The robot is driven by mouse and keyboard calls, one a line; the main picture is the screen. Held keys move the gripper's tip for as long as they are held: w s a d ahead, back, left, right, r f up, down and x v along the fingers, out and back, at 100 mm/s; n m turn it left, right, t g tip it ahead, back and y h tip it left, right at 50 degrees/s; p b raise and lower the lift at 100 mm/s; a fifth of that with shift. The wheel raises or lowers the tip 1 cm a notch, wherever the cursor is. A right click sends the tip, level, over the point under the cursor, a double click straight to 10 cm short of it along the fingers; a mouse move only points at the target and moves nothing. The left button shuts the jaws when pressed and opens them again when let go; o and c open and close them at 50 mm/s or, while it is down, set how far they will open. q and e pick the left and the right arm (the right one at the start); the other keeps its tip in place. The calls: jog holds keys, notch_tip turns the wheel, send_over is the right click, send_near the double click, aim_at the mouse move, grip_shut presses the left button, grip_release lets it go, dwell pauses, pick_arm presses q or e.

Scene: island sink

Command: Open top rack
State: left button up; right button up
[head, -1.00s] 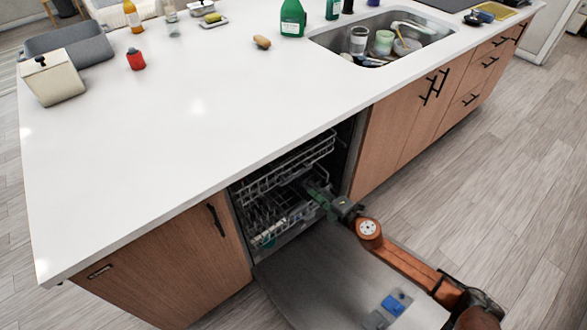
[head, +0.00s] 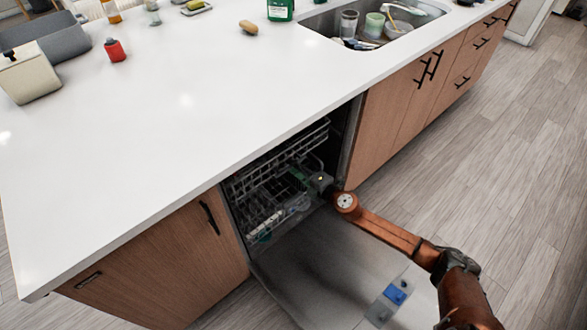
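The dishwasher under the counter has its door (head: 318,262) folded down. Its top rack (head: 290,148), a pale wire rack, sits inside the upper part of the opening, mostly in shadow under the counter edge. A lower rack (head: 262,212) with tines shows below it. My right gripper (head: 298,178) reaches into the opening from the right, at about the height just under the top rack. Its fingers are small and dark there, so I cannot tell whether they are open or touching a rack. My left gripper is not in view.
The white counter (head: 190,130) overhangs the dishwasher. A blue and grey dispenser (head: 396,294) is on the open door. Wooden cabinets (head: 400,110) stand to the right. The floor (head: 500,180) right of the door is clear.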

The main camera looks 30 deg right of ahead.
grip_shut()
dwell(0.6)
